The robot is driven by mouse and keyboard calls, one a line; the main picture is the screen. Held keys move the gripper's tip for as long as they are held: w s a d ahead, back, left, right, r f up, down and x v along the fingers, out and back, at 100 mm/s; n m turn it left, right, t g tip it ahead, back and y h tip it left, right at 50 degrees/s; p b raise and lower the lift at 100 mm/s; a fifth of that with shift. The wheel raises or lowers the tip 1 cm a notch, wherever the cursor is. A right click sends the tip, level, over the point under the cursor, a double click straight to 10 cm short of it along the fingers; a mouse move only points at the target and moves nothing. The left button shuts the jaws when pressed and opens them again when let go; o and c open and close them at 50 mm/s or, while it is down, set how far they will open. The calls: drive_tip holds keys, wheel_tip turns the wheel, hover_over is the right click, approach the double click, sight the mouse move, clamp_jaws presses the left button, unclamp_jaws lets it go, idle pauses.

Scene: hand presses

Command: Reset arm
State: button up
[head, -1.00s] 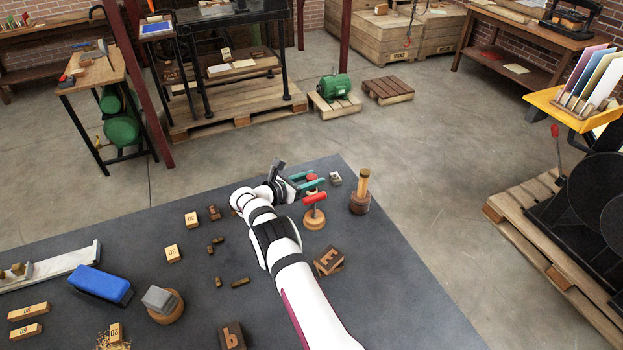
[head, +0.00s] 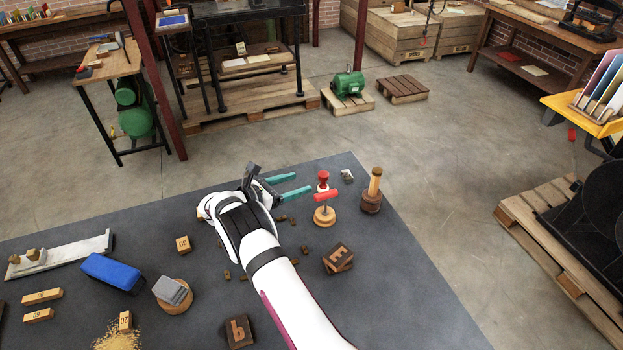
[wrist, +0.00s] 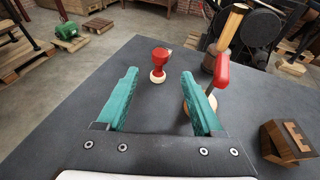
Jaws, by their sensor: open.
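My gripper (head: 291,187) is open and empty, its two teal fingers apart above the far part of the dark table (head: 420,300). In the wrist view my gripper (wrist: 160,103) shows bare table between its fingers. A small red-topped stamp (head: 323,180) stands upright just beyond the fingertips; it also shows in the wrist view (wrist: 160,62). A red T-handled tool on a round wooden base (head: 324,216) stands to the right of the fingers. In the wrist view its red handle (wrist: 222,68) is close beside the right finger; I cannot tell whether they touch.
A wooden-handled tool (head: 372,190) stands near the right edge. A blue tool (head: 112,270), a grey block on a round base (head: 173,294) and numbered blocks lie to the left. Bare table lies at the front right.

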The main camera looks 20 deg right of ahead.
drive_tip(key=shift+s+a+r, duration=0.15)
drive_tip(key=shift+s+a, duration=0.05)
drive_tip(key=shift+a, duration=0.4)
drive_tip(key=s+a+r+m+g+y, duration=0.15)
drive_tip(key=s+r+m+y, duration=0.35)
drive_tip(key=s+r+m, duration=0.5)
drive_tip(key=s+a+r+m+y, duration=0.3)
drive_tip(key=s+r+m+y, duration=0.35)
drive_tip(key=s+r, duration=0.55)
drive_tip(key=s+a+r+m+t+y, duration=0.1)
drive_tip(key=s+a+m+t+y, duration=0.15)
drive_tip(key=s+m, duration=0.3)
drive_tip(key=s+a+m+t+y, duration=0.2)
drive_tip(key=s+a+m, duration=0.2)
drive_tip(key=s, duration=0.3)
drive_tip(key=s+f+m+g, duration=0.1)
drive_tip(key=s+f+g, duration=0.6)
drive_tip(key=s, duration=0.1)
drive_tip(key=shift+s+f, duration=0.2)
drive_tip(key=shift+f, duration=0.05)
